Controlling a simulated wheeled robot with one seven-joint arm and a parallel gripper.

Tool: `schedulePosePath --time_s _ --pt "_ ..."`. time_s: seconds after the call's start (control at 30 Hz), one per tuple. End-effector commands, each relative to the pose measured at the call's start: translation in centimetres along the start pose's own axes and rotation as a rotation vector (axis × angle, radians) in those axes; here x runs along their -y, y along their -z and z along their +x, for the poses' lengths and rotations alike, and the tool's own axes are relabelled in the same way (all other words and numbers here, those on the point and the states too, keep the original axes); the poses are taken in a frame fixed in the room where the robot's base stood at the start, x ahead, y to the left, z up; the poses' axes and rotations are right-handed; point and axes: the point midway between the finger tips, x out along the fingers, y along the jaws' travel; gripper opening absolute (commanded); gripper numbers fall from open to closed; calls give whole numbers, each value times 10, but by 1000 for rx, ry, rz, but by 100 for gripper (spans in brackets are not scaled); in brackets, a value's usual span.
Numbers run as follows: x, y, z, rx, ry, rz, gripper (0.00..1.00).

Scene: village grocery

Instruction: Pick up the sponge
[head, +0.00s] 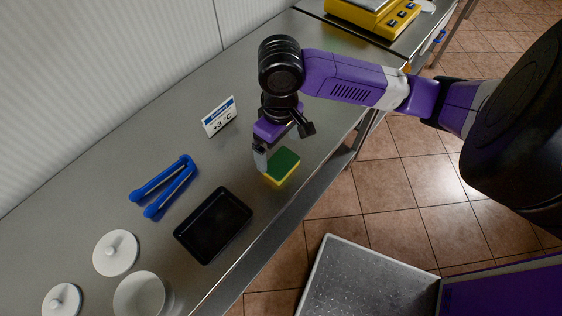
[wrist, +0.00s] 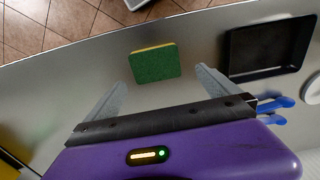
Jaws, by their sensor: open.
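A sponge (head: 282,166) with a green top and a yellow lower layer lies on the steel counter near its front edge. It also shows in the wrist view (wrist: 155,63), ahead of my fingertips and between their lines. My gripper (head: 270,160) is above the counter beside the sponge, on its back-left side in the head view. In the wrist view my gripper (wrist: 160,78) has its two grey fingers spread wide with nothing between them. The sponge is apart from the fingers in that view. One finger is largely hidden in the head view.
A black tray (head: 214,225) and blue tongs (head: 165,187) lie near the sponge. A temperature sign (head: 219,117) stands behind my gripper. White lids (head: 116,253) and a white container (head: 140,295) are at lower left. A yellow scale (head: 374,14) stands at the far end.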

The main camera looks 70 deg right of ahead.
Motion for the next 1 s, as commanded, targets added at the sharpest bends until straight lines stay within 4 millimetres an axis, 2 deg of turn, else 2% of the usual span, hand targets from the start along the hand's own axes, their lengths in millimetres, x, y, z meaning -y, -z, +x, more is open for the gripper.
schedulePosePath --time_s 0.1,0.37,0.7,0.97,1.0 --pt "-3 -6 6 25 -14 18 100" --pt "-5 -6 31 24 -14 20 100" --pt "-8 -5 74 21 -13 19 100" --pt "-8 -4 78 19 -13 17 100" --pt "-8 -4 78 19 -13 17 96"
